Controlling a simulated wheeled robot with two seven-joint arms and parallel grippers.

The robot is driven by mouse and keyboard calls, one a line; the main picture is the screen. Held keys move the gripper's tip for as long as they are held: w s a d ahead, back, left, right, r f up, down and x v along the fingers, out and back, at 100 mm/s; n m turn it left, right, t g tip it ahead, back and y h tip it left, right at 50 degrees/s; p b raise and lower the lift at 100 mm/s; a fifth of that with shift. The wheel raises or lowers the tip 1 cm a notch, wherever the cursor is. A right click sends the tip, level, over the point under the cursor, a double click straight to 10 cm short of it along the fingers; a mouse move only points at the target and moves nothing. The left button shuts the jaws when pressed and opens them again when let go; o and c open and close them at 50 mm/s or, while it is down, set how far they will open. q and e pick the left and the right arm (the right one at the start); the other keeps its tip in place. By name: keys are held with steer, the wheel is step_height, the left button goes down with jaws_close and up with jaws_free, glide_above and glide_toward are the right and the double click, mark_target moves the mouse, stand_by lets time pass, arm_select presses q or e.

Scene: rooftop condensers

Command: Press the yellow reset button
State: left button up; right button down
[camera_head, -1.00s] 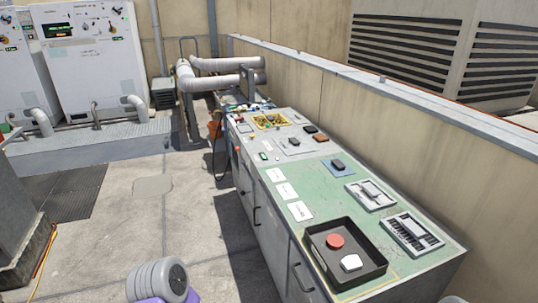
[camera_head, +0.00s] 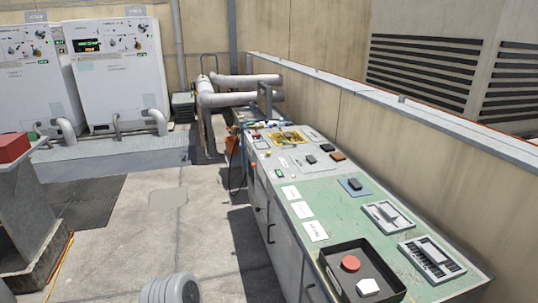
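I cannot make out a clear yellow reset button. A yellow-framed patch (camera_head: 288,138) with small parts lies towards the far end of the long green-topped bench (camera_head: 335,205); its details are too small to tell. A round red button (camera_head: 350,263) and a white square piece (camera_head: 368,287) sit in a black tray (camera_head: 333,280) at the bench's near end. Neither gripper is in view. Only a grey rounded part of my own arm shows at the bottom edge.
A grey pedestal with a red block (camera_head: 14,147) stands at the left. A low wall (camera_head: 385,125) runs behind the bench. The concrete floor (camera_head: 165,235) between is mostly clear.

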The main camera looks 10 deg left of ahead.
arm_select(q)
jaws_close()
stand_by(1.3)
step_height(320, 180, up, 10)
steer(key=p, duration=1)
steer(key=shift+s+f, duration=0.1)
